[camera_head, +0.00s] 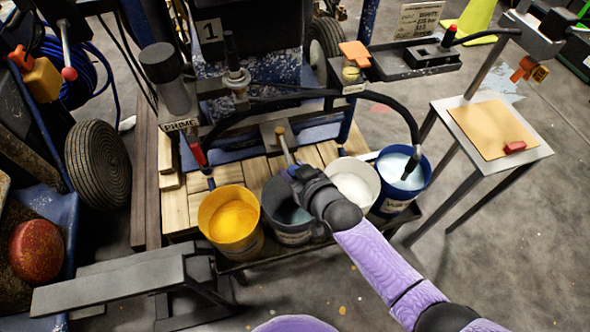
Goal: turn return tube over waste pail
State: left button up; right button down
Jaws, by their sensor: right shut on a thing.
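I cannot tell which is the waste pail. A black hose (330,94) arches above them, and its right end (412,165) hangs into the blue pail. The fingertips are partly hidden by the wrist. My left gripper is out of view.
A metal stand (492,170) with a tan board and a red block is at the right. Left are a machine wheel (97,165), a grey cylinder (165,78) with a PRIME label and a grey bar (108,286). The floor at lower right is clear.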

jog(key=c, duration=0.7)
grip_release()
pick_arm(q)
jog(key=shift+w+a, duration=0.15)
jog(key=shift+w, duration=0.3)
pick_arm(e)
jog(key=o, duration=0.4)
jog(key=shift+o, duration=0.2)
jog(key=shift+s+d+r+p, duration=0.15)
jog(key=shift+s+r+p, duration=0.05)
jog(key=shift+p, duration=0.1)
pick_arm(q)
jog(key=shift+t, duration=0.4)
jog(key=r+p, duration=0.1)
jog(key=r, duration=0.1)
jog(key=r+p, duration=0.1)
jog(key=p, duration=0.1)
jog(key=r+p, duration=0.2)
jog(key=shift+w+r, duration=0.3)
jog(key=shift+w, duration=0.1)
pick_arm(e)
jog(key=v, duration=0.9)
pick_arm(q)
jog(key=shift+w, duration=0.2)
pick_arm(e)
jog(key=shift+s, duration=0.15)
